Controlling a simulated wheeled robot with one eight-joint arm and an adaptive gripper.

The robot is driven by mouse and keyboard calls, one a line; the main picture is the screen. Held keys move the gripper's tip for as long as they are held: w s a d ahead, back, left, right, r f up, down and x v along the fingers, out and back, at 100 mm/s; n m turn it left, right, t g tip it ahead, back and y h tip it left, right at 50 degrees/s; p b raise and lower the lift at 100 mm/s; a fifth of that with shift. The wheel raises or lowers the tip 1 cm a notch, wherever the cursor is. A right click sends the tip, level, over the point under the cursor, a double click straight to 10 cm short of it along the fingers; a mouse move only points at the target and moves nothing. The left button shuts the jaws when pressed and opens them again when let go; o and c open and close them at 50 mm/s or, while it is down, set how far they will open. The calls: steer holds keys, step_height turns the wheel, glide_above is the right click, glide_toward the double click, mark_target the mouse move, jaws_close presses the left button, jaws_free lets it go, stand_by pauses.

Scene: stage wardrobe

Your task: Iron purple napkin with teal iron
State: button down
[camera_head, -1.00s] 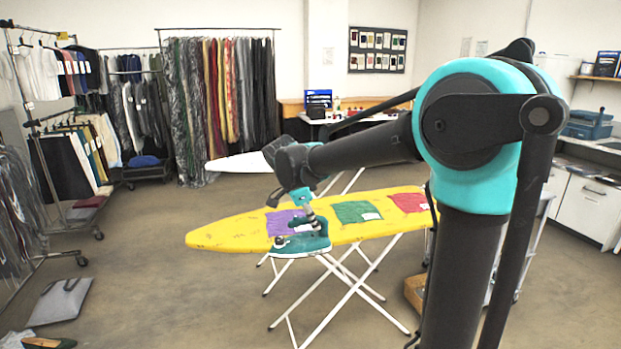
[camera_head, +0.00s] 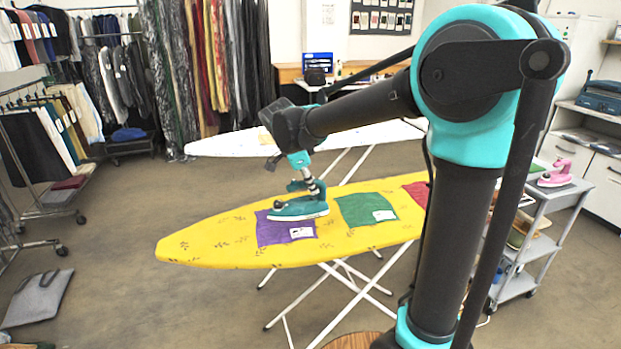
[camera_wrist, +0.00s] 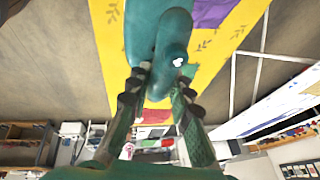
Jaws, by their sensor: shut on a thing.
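The purple napkin (camera_head: 275,234) lies flat on the yellow ironing board (camera_head: 205,242), towards its left end. The teal iron (camera_head: 303,209) is over the napkin's upper right part, roughly level. I cannot tell whether its soleplate touches the cloth. My gripper (camera_head: 312,187) is shut on the iron's handle from above. In the wrist view my gripper (camera_wrist: 163,82) has a finger on each side of the iron (camera_wrist: 143,25), which hides part of the board. A corner of the purple napkin (camera_wrist: 212,12) shows beside the iron.
A green napkin (camera_head: 358,208) and a partly hidden red napkin (camera_head: 417,190) lie farther right on the board. A white ironing board (camera_head: 225,146) stands behind. A pink iron (camera_head: 556,174) sits on a grey cart (camera_head: 540,205) at right.

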mark_target(312, 200)
steer(key=shift+f, duration=2.8)
